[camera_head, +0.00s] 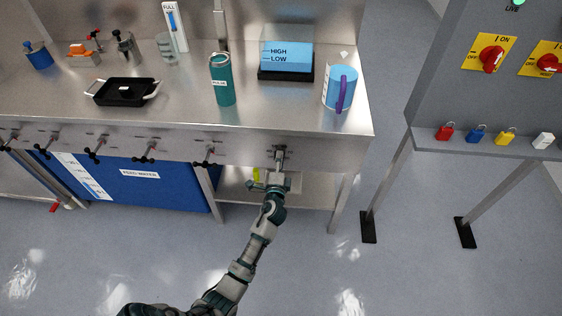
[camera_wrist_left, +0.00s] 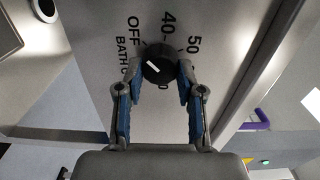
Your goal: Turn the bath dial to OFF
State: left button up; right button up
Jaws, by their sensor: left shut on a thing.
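The bath dial (camera_wrist_left: 160,63) is a round black knob with a white line, on a grey panel lettered OFF, BATH, 40 and 50. Part of the lettering is hidden behind the dial and fingers. In the head view, my left gripper (camera_head: 272,181) is at the bench's front panel, below the clear water bath (camera_head: 286,57). My right gripper is not in view.
Several black valve handles (camera_head: 202,157) stick out of the bench front to the left. A teal flask (camera_head: 222,80) and a blue mug (camera_head: 340,88) with a purple handle stand on the bench (camera_head: 180,108). A grey panel stand (camera_head: 430,95) is at the right, with open floor between.

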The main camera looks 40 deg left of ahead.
pick_arm(q)
jog(key=shift+a+r, duration=0.1)
jog(key=shift+a, duration=0.1)
jog(key=o, duration=1.1)
jog(key=shift+o, duration=0.2)
jog(key=shift+a+f, duration=0.1)
jog(key=shift+f, duration=0.1)
jog(key=v, duration=1.2)
jog(key=shift+w+f, duration=0.1)
jog(key=shift+f, duration=0.05)
